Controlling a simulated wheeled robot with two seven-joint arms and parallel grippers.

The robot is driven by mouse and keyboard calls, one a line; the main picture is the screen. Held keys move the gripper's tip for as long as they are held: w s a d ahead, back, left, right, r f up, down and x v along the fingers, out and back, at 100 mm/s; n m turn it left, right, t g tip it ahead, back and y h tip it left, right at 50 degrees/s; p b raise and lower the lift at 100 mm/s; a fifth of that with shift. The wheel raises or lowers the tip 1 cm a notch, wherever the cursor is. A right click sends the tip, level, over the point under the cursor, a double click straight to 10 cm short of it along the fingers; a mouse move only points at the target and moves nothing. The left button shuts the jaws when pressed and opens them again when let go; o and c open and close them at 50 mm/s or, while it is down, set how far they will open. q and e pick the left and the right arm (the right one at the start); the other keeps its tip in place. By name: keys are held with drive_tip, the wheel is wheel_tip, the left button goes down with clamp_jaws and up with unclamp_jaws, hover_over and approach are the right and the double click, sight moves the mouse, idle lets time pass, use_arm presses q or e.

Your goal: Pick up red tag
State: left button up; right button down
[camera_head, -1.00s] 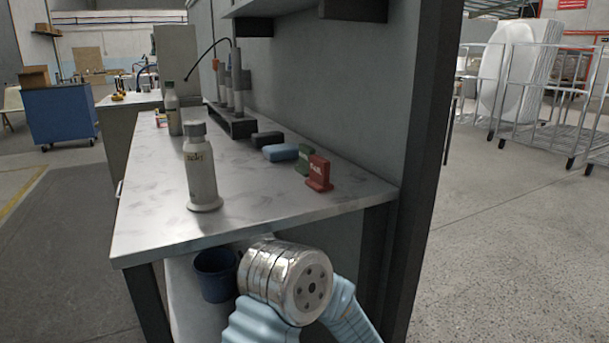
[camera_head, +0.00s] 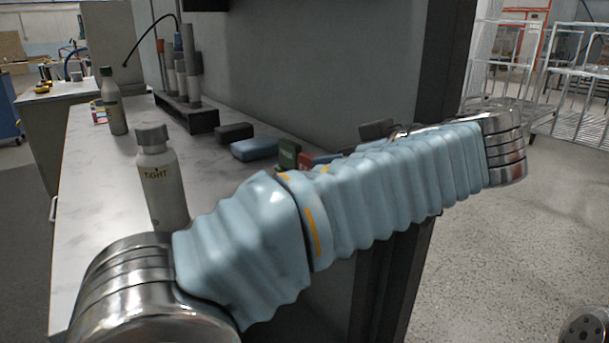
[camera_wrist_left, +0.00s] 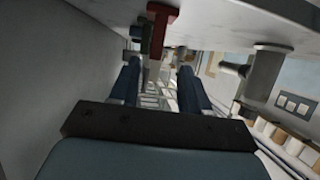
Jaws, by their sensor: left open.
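The red tag (camera_head: 305,160) stands on the workbench, just right of a green tag (camera_head: 289,153). My left arm hides most of it in the head view. In the left wrist view, which looks upside down, the red tag (camera_wrist_left: 158,30) hangs from the benchtop at the top. My left gripper (camera_wrist_left: 160,68) is open, its two blue-grey fingers on either side of the tag's line in that view. I cannot tell whether the tag is between the fingertips or just beyond them. Nothing is seen held. My right gripper is not in view.
The workbench (camera_head: 85,215) carries a grey bottle (camera_head: 162,185), a blue block (camera_head: 256,148), a black block (camera_head: 234,132) and a rack (camera_head: 187,113) of upright cylinders. A grey wall (camera_head: 320,70) runs close behind the tags.

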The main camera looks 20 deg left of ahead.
use_arm(q)
drive_tip(key=x, duration=0.4)
drive_tip(key=shift+w+a+f, duration=0.1)
drive_tip(key=shift+a, duration=0.05)
drive_tip(key=x, duration=0.5)
drive_tip(key=shift+w+f, duration=0.25)
drive_tip(key=shift+w, duration=0.1)
clamp_jaws()
